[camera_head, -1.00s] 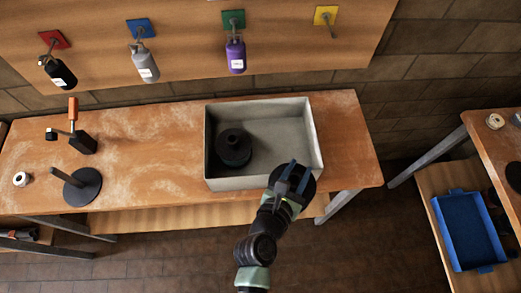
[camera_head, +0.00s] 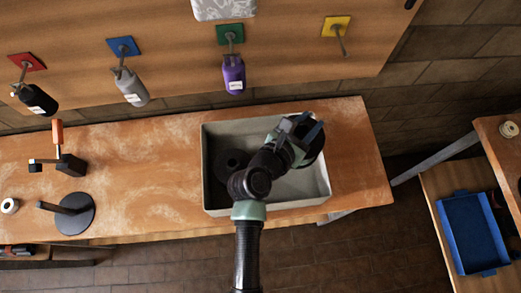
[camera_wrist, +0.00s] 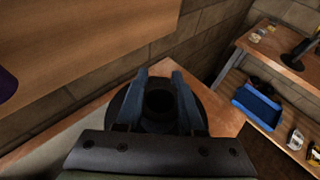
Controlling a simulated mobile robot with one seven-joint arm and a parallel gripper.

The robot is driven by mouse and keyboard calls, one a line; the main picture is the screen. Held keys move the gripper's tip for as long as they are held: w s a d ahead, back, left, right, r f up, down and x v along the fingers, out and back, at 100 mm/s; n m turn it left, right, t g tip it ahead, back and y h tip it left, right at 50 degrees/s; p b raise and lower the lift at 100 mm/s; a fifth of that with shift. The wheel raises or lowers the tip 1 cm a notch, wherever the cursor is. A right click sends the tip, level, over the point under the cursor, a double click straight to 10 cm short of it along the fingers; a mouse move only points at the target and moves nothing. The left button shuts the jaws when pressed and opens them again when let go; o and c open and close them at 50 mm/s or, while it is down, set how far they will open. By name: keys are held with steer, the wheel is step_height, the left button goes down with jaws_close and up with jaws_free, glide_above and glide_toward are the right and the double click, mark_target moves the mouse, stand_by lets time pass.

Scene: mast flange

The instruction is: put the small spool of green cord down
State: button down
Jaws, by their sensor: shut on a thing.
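My gripper (camera_head: 305,128) is shut on a dark, round spool (camera_head: 317,148), which I take to be the small spool. In the wrist view its flange and hollow hub (camera_wrist: 159,101) sit between the two blue-grey fingers. It looks nearly black, and I cannot make out green cord. In the head view the gripper and spool are over the right part of the grey open box (camera_head: 207,165); the height is hard to tell. Another dark, spool-like thing (camera_head: 228,162) lies in the left of the box, partly hidden by my arm.
The box stands on a worn wooden bench (camera_head: 135,150). A black disc stand with a peg (camera_head: 75,215), an orange-handled tool (camera_head: 68,162) and a white roll (camera_head: 10,206) are at the left. Bottles hang behind. A blue tray (camera_head: 470,232) is on a low shelf at right. Bench right of the box is clear.

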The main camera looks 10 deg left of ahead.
steer(key=f+b, duration=0.1)
steer(key=w+f+b, duration=0.1)
steer(key=f+b, duration=0.1)
steer(key=shift+w+a+f, duration=0.3)
steer(key=shift+w+f, duration=0.05)
steer(key=f+b, duration=0.1)
steer(key=s+b, duration=0.1)
steer(key=f+b, duration=0.1)
steer(key=shift+s+d+f, duration=0.25)
steer(key=shift+s+f, duration=0.05)
steer(key=shift+s, duration=0.05)
steer(key=f, duration=0.3)
steer(key=f+b, duration=0.1)
steer(key=f, duration=0.3)
steer(key=f+b, duration=0.1)
steer(key=f, duration=0.2)
steer(key=shift+w+a+f, duration=0.1)
steer(key=shift+w+f, duration=0.2)
steer(key=shift+f+b, duration=0.15)
steer(key=shift+b, duration=0.2)
steer(key=c, duration=1)
jaws_free()
steer(key=shift+f, duration=0.15)
steer(key=o, duration=0.5)
